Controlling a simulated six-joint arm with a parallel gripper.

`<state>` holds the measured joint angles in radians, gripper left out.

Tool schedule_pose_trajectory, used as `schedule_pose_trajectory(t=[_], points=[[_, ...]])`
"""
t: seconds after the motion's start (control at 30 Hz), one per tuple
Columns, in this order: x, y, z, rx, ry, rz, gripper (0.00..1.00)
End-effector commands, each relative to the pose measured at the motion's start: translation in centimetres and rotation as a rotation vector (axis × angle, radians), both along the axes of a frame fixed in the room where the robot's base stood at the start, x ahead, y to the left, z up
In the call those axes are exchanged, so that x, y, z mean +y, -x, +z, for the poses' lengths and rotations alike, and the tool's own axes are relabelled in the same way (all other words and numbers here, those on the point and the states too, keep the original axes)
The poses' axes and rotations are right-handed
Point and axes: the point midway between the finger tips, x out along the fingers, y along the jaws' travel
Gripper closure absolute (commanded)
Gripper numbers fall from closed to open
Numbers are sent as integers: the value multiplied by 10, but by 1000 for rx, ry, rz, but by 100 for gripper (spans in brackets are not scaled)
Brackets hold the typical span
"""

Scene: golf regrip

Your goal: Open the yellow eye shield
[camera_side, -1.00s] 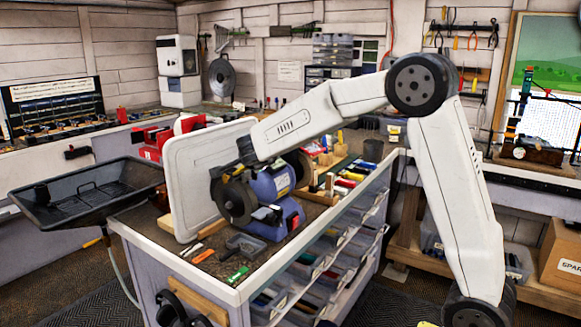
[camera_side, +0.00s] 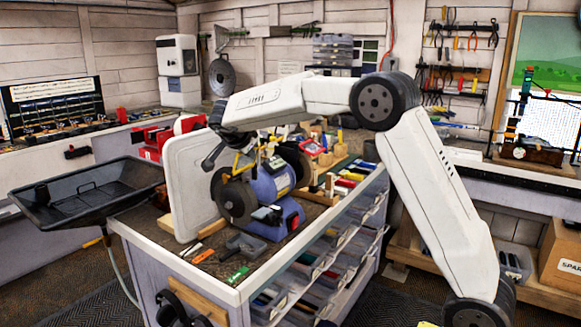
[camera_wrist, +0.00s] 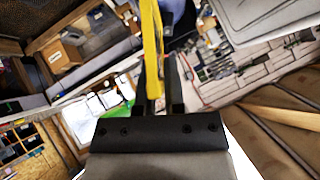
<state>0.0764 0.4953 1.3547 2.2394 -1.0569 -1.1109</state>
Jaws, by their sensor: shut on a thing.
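The yellow eye shield (camera_side: 239,165) is on the blue bench grinder (camera_side: 270,185), above its dark wheel (camera_side: 235,203). It stands tilted up from the wheel. My gripper (camera_side: 214,154) is beside the upper part of the shield, in front of the pale board. In the wrist view, the yellow shield (camera_wrist: 152,48) runs between the dark fingers of my gripper (camera_wrist: 165,88), which are shut on it. Most of the grinder is hidden in the wrist view.
A pale upright board (camera_side: 183,180) stands just left of the grinder. A black tray (camera_side: 90,195) is at the left. Colourful tools and holders (camera_side: 345,180) lie right of the grinder. Small tools (camera_side: 203,256) lie on the bench's front edge.

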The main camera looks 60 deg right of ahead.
Motion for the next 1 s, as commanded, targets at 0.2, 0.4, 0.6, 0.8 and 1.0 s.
schedule_pose_trajectory(t=[0.2, 0.4, 0.6, 0.8, 1.0], points=[[0, -8, 2, 115, 0, 0, 100], [0, -12, 3, 188, 2, 1, 100], [0, -14, 4, 224, 2, 0, 100], [0, -14, 4, 234, 2, 0, 100], [-1, -14, 4, 233, 3, -1, 100]])
